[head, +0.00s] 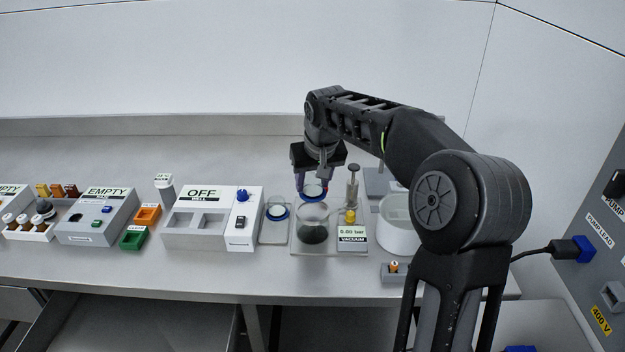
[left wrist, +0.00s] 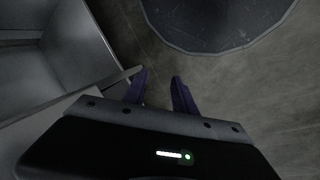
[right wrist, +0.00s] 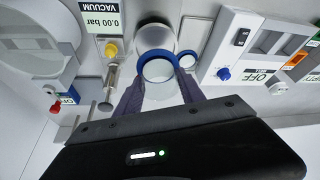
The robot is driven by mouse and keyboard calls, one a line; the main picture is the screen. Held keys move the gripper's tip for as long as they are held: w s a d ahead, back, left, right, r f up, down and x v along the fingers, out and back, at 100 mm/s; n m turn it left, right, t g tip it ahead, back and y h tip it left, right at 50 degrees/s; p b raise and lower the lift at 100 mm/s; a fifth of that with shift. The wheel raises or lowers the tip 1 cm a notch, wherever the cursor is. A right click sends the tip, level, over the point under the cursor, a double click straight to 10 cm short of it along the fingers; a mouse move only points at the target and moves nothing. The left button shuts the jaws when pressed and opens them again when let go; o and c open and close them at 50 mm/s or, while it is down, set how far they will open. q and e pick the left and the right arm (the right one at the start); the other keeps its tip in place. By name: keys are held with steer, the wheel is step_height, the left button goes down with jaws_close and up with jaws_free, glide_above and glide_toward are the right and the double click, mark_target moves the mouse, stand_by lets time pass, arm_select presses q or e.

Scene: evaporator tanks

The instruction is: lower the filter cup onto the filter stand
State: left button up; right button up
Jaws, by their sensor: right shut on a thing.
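The filter cup (head: 313,192), clear with a blue ring, is in my right gripper (head: 314,182), whose fingers are shut on its sides. In the right wrist view the blue ring (right wrist: 157,66) lies between the fingertips. The cup is over the clear glass vessel (head: 313,233) with dark contents, part of the filter stand (head: 296,245) marked VACUUM. Whether the cup touches the stand I cannot tell. In the left wrist view my left gripper (left wrist: 160,76) is open and empty, above the floor.
A second blue-ringed glass piece (head: 277,212) sits just left of the stand, beside the white OFF unit (head: 205,218). A yellow knob (head: 350,216) and an upright metal plunger (head: 352,187) are close on the right. A white round tub (head: 397,225) stands further right.

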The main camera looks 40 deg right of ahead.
mark_target(316, 185)
steer(key=shift+f+b, duration=1.85)
steer(key=shift+f, duration=0.8)
steer(key=o, duration=1.4)
steer(key=v, duration=0.7)
steer(key=shift+s+r, duration=0.1)
steer(key=shift+r, duration=0.3)
